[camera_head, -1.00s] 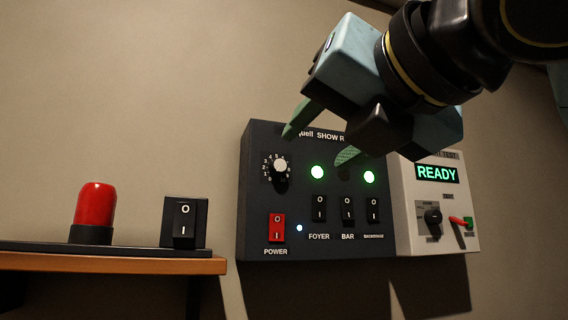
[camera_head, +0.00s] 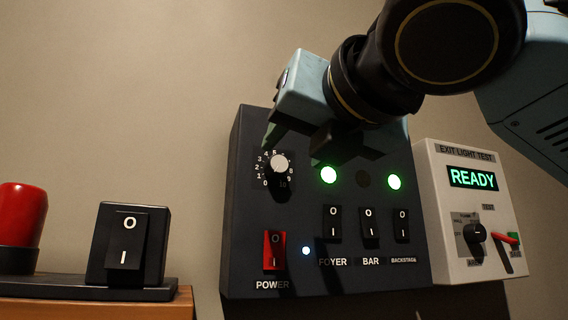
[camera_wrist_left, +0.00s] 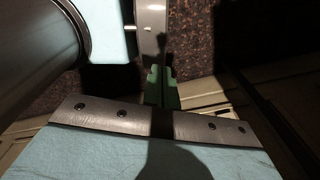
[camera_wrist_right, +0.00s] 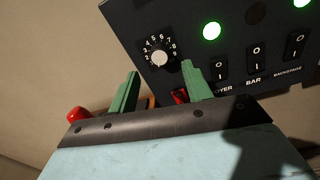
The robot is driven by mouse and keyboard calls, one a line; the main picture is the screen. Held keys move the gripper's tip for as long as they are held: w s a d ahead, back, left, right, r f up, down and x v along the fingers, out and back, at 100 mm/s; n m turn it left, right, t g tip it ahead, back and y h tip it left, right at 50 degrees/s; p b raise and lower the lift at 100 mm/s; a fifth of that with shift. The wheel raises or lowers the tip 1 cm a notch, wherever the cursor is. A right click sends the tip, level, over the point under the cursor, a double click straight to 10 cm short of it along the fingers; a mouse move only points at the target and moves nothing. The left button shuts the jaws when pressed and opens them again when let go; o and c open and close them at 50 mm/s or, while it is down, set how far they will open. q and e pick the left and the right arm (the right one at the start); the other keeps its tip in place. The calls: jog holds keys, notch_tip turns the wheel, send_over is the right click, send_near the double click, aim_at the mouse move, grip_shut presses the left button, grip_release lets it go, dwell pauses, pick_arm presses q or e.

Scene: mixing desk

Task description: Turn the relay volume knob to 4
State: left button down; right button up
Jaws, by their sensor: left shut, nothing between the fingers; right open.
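The relay volume knob (camera_head: 279,163) is a light-capped dial with a number scale, at the upper left of the dark relay panel (camera_head: 340,275). I cannot make out its setting for sure. My right gripper (camera_wrist_right: 160,72) is open and empty; in the right wrist view its green fingertips are just below the knob (camera_wrist_right: 159,58), one to each side, with no visible contact. In the head view the right gripper hangs in front of the panel's top, above the knob, and hides the title. My left gripper (camera_wrist_left: 161,86) is shut and empty, away from the panel.
Below the knob is a red power switch (camera_head: 274,251), with FOYER, BAR and BACKSTAGE switches to its right. A white exit light test box (camera_head: 455,266) reading READY stands at the right. A shelf holds a red-capped item (camera_head: 21,215) and a black switch (camera_head: 127,244).

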aim_at(280, 164)
jog(key=x, duration=0.4)
jog(key=shift+p, duration=0.35)
jog(key=shift+w+a, duration=0.15)
jog(key=shift+w, duration=0.35)
jog(key=c, duration=1)
pick_arm(q)
jog(key=shift+w+d+r, duration=0.1)
jog(key=shift+w+r, duration=0.2)
jog(key=shift+w, duration=0.25)
jog(key=shift+w+r, duration=0.25)
jog(key=shift+w, duration=0.25)
pick_arm(e)
jog(key=shift+o, duration=0.2)
jog(key=shift+m, duration=0.3)
